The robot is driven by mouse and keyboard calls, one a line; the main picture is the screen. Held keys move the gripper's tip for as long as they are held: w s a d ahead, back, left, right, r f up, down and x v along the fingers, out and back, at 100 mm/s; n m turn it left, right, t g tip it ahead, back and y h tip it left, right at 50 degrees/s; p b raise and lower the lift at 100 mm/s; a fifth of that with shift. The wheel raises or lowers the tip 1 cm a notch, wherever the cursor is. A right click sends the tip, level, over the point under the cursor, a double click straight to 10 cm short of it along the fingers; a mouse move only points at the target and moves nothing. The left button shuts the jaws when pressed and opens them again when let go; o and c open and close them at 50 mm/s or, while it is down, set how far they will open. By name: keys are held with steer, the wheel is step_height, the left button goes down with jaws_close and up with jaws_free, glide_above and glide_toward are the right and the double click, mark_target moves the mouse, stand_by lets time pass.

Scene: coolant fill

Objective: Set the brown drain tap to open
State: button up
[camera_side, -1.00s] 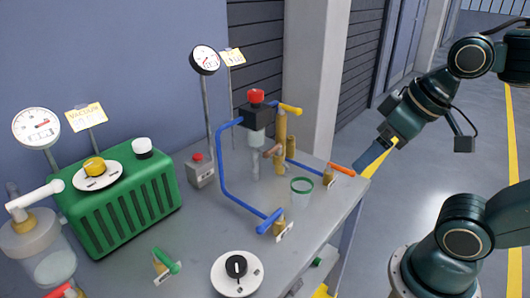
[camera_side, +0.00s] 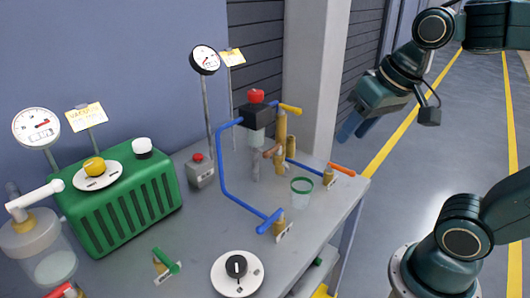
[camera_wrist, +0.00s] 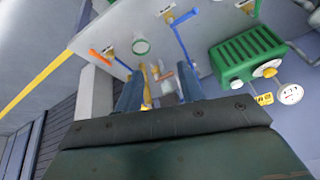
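The brown tap handle (camera_side: 270,153) sits low beside the clear bowl under the black block, at the back of the bench in the side view. It slants beside a brass fitting, and I cannot read its setting. In the wrist view a small brownish piece (camera_wrist: 168,76) shows between my fingers, too small to identify surely. My gripper (camera_side: 354,128) hangs in the air to the right of the bench, well apart from the tap. In the wrist view my gripper (camera_wrist: 160,92) has its two blue fingers wide apart with nothing held.
Near the brown handle are a yellow-handled tap (camera_side: 289,108), a blue pipe (camera_side: 222,165), a green-rimmed cup (camera_side: 302,190) and an orange-handled tap (camera_side: 341,169). A green pump (camera_side: 128,205) and black dial (camera_side: 236,267) stand left and front. A pillar (camera_side: 312,80) rises behind.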

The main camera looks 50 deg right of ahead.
steer(key=w+d+r+m+g, duration=0.1)
steer(key=w+d+m, duration=0.1)
steer(key=w+m, duration=0.7)
steer(key=m+g, duration=0.2)
steer(key=m, duration=0.4)
glide_above(272, 149)
steer(key=s, duration=0.3)
steer(key=shift+w+f, duration=0.1)
steer(key=shift+f, duration=1.4)
steer(key=shift+f, duration=0.15)
steer(key=w+f, duration=0.1)
steer(key=f, duration=0.8)
steer(key=w+f, duration=0.1)
steer(key=f, duration=0.3)
steer(key=shift+w+f, duration=0.15)
steer(key=shift+w, duration=0.15)
jaws_close()
